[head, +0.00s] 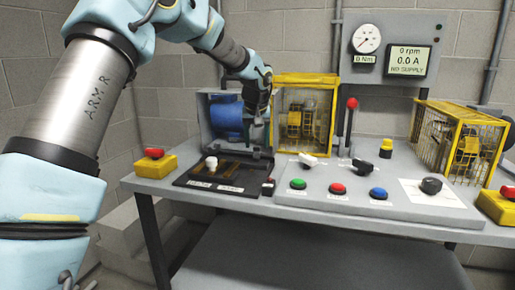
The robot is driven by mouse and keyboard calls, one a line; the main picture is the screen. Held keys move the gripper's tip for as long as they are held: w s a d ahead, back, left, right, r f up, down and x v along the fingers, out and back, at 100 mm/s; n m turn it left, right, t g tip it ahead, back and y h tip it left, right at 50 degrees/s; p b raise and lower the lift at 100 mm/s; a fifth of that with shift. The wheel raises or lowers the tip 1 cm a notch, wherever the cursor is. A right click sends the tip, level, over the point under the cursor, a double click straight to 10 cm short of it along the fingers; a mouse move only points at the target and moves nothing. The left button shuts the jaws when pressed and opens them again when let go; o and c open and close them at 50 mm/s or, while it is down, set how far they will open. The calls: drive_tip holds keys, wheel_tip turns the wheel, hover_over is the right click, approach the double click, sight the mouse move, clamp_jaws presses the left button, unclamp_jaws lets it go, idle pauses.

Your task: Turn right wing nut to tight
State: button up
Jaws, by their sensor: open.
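My gripper (257,112) points down between the blue motor (228,120) and the yellow guard (322,122) on the bench's left side. Its jaws are small and dark here, and I see nothing clearly held between them. I cannot make out the right wing nut; the gripper and the guard's edge cover part of the motor's right side. I cannot tell if the gripper touches anything.
A dark slide panel with a white knob (211,163) lies before the motor. The grey control panel (330,205) bears coloured buttons and black knobs. A red-topped lever (351,104) stands behind. The display (408,60) reads 0 rpm, 0.0 A, NO SUPPLY. Another yellow cage (436,138) stands right.

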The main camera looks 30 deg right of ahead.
sight(257, 149)
drive_tip(key=shift+x, duration=1.55)
clamp_jaws()
